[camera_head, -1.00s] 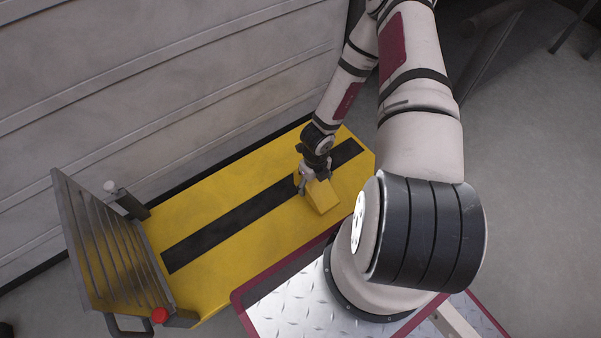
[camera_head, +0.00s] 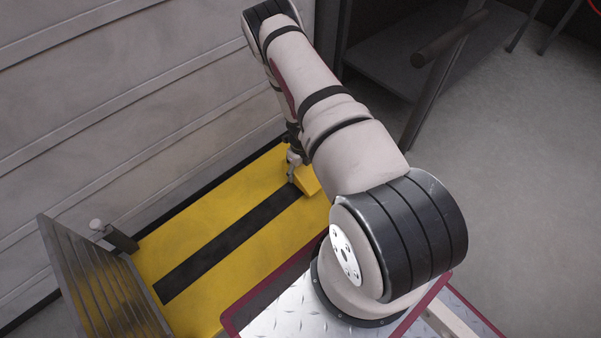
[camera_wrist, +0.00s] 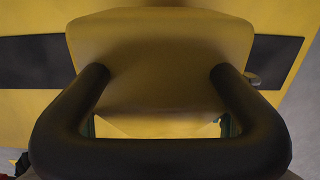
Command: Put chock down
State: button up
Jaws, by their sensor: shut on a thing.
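The chock is a yellow block (camera_head: 309,182) at the far right part of the yellow lift platform (camera_head: 235,190), beside the black strip (camera_head: 225,245). My gripper (camera_head: 295,168) is shut on it, and my arm partly covers it. In the wrist view the chock (camera_wrist: 160,45) fills the upper middle, over the yellow deck and black strip. A dark U-shaped bar (camera_wrist: 160,152) crosses the lower part of that view, and the fingertips are not clear there. I cannot tell whether the chock touches the deck.
A slatted metal ramp plate (camera_head: 100,285) stands tilted at the platform's left end, with a pale-knobbed post (camera_head: 115,235) by it. A panelled wall (camera_head: 130,90) runs behind the platform. A dark bench frame (camera_head: 430,50) stands at upper right. Open grey floor (camera_head: 520,170) lies at right.

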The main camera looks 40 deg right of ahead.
aim_at(301, 175)
jog(key=shift+w+d, duration=0.25)
notch_tip(301, 175, down, 4)
jog(key=shift+s+r+b, duration=0.1)
jog(key=shift+r+b, duration=0.15)
jog(key=shift+b, duration=0.7)
jog(key=o, duration=1.8)
jog(key=shift+c, duration=0.2)
